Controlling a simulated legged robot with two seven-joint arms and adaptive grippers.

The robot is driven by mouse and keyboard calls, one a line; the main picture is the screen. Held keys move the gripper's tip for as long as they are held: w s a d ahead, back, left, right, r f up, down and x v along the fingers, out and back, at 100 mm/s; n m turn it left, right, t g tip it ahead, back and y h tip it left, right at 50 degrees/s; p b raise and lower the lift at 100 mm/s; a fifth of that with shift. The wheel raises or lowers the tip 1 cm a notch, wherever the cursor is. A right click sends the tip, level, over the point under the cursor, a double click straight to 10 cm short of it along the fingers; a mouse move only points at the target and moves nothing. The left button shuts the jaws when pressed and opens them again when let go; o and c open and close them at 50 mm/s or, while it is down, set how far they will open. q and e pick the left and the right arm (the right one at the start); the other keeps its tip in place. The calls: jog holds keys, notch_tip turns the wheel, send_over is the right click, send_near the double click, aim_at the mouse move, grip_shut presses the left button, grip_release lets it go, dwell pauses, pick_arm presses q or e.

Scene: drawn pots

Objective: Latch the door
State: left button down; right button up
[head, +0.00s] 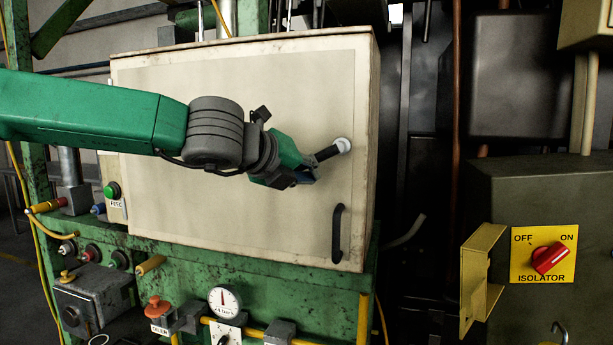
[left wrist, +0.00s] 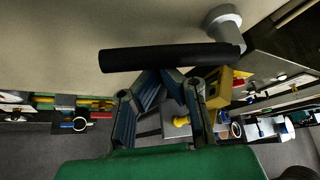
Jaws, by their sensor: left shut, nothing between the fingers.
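The beige cabinet door (head: 230,120) fills the middle of the head view and looks closed, its face flush with the box. Its latch is a black lever (head: 327,153) on a pale round hub (head: 343,145) near the right edge, pointing left and slightly down. The lever (left wrist: 165,57) crosses the left wrist view, with its hub (left wrist: 224,20) at upper right. A black pull handle (head: 337,233) is below. My left gripper (head: 306,180) is shut and empty just below the lever's free end; its fingertips (left wrist: 166,76) appear close under the lever, contact unclear. My right gripper is out of view.
A green machine frame (head: 275,290) with a gauge (head: 224,300) and several knobs lies below the cabinet. At right are a yellow bracket (head: 480,275) and a red isolator switch (head: 550,258). The door face below my left arm is clear.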

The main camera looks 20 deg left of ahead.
pick_arm(q)
jog(key=a+r, duration=0.2)
jog(key=r, duration=0.1)
jog(key=shift+a+r, duration=0.1)
dwell(0.3)
